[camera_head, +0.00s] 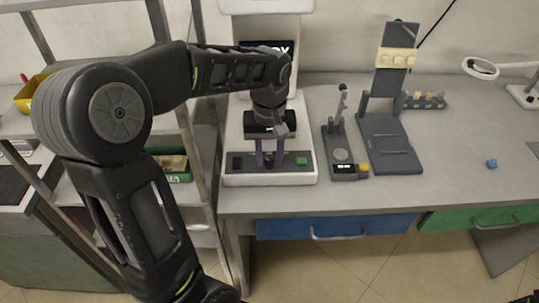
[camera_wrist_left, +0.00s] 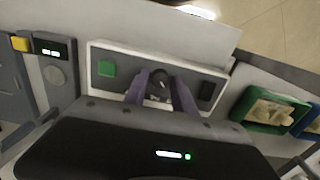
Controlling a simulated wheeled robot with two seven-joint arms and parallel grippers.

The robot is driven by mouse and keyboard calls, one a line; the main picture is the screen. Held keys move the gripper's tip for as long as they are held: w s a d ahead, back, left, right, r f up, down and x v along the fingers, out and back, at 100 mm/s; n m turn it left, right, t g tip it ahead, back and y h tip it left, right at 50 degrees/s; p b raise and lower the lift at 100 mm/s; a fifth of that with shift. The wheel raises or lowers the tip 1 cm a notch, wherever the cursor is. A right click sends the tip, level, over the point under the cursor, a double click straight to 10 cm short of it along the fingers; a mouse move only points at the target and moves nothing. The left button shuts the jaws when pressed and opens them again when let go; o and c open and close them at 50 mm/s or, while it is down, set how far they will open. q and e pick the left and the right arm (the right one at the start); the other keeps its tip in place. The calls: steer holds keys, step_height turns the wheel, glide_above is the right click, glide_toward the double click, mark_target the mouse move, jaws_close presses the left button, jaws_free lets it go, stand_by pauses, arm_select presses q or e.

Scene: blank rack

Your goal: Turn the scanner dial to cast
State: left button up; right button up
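The scanner (camera_head: 234,177) is a white machine on the bench, with a grey front panel. Its small dark dial (camera_head: 268,162) sits mid-panel, between a dark square and a green square button (camera_head: 301,161). My left gripper (camera_head: 269,160) reaches down in front of the panel, its two purple fingers apart, one on each side of the dial. In the left wrist view the dial (camera_wrist_left: 160,77) shows between the fingertips, with gaps that look small; contact cannot be told. The dial's pointer and any labels are too small to read.
Right of the scanner stand a small grey device (camera_head: 342,155) with a lit display and yellow button, and a dark upright stand (camera_head: 390,145). A blue knob-like piece (camera_head: 491,163) lies farther right. A metal shelf rack (camera_head: 203,100) stands close on the left.

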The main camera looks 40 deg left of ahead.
mark_target(269, 161)
arm_select(q)
steer(key=o, duration=0.3)
step_height(269, 161, up, 8)
steer(key=shift+f, duration=0.1)
stand_by(0.5)
steer(key=shift+s, duration=0.1)
stand_by(0.4)
